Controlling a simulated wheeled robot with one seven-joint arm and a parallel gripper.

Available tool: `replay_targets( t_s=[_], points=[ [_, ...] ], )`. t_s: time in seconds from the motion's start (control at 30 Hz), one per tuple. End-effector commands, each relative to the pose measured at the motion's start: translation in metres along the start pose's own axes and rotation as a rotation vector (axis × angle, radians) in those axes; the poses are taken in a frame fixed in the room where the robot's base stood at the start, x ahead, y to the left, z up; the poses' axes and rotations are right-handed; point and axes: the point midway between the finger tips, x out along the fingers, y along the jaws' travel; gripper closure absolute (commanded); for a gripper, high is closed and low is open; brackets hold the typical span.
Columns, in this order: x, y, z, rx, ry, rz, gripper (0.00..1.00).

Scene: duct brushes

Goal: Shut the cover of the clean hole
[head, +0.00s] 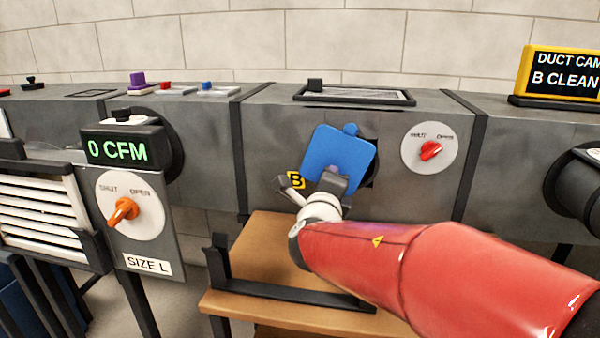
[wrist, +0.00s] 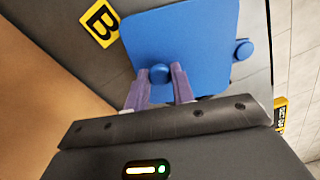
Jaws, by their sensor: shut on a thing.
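The blue square cover (head: 338,152) hangs tilted on the front of the grey duct, from a round blue pivot at its upper edge. It is swung to the left, and part of the dark hole (head: 371,165) shows past its right edge. A yellow B label (head: 296,180) is at the lower left of the cover. My gripper (head: 332,178) is at the cover's lower edge. In the wrist view, the purple fingers of my gripper (wrist: 160,80) are shut on the small round blue knob (wrist: 160,73) of the cover (wrist: 185,35).
A yellow-framed display (head: 560,75) reads "DUCT CAM" and "B CLEAN", cut off at the right. A red dial (head: 431,151) is right of the hole. A brown bench (head: 262,240) with a black rail is below. A control box (head: 135,220) with an orange dial stands left.

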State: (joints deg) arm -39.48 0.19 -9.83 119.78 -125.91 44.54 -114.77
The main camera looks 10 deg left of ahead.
Motion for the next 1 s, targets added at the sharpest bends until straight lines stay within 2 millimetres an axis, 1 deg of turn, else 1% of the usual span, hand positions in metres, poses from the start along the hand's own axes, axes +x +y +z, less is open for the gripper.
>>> replay_targets(
  t_s=[0.03, 0.2, 0.4, 0.6, 0.97, 1.0],
  points=[
    [0.000, -0.001, -0.005, -0.035, 0.000, 0.005, 1.00],
    [0.000, -0.002, -0.017, -0.132, -0.001, 0.005, 1.00],
    [0.000, -0.002, -0.024, -0.200, -0.002, 0.005, 1.00],
    [0.000, -0.003, -0.027, -0.229, -0.002, 0.004, 1.00],
    [0.000, -0.003, -0.028, -0.231, -0.001, 0.003, 1.00],
    [0.001, -0.003, -0.028, -0.231, -0.001, 0.003, 0.73]
  ],
)
